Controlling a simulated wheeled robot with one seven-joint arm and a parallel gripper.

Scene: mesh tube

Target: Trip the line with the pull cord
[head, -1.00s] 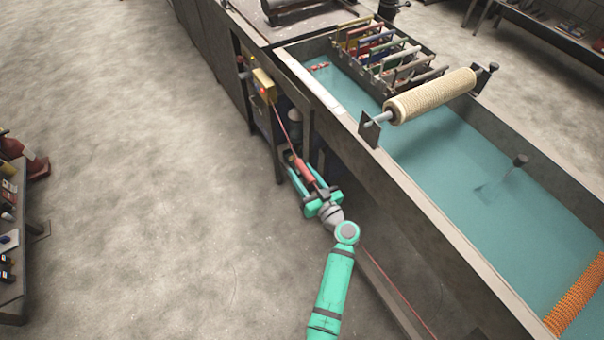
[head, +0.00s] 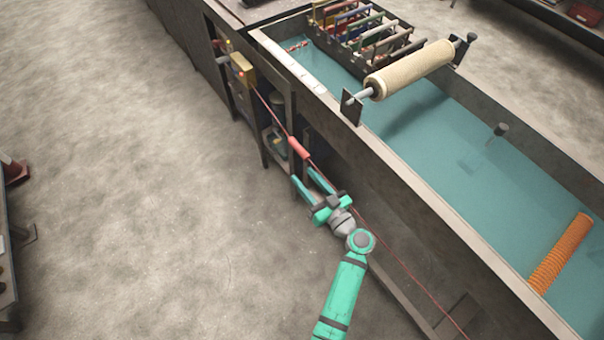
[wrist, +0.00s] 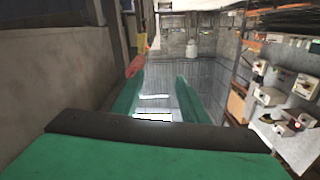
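The pull cord (head: 399,258) is a thin red line running along the side of the tank, from a yellow switch box (head: 243,69) with a small red light on it. A thicker red handle (head: 299,148) sits on the cord below the box. My gripper (head: 303,176) is open and empty, its two green fingers pointing towards the handle. The handle is just beyond the fingertips, not between them. In the wrist view the handle (wrist: 134,66) shows beyond the left finger of my gripper (wrist: 160,80), partly overlapping the yellow box.
A long tank (head: 440,130) of teal liquid stands to the right, its wall close beside my arm. The floor (head: 130,200) to the left is clear.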

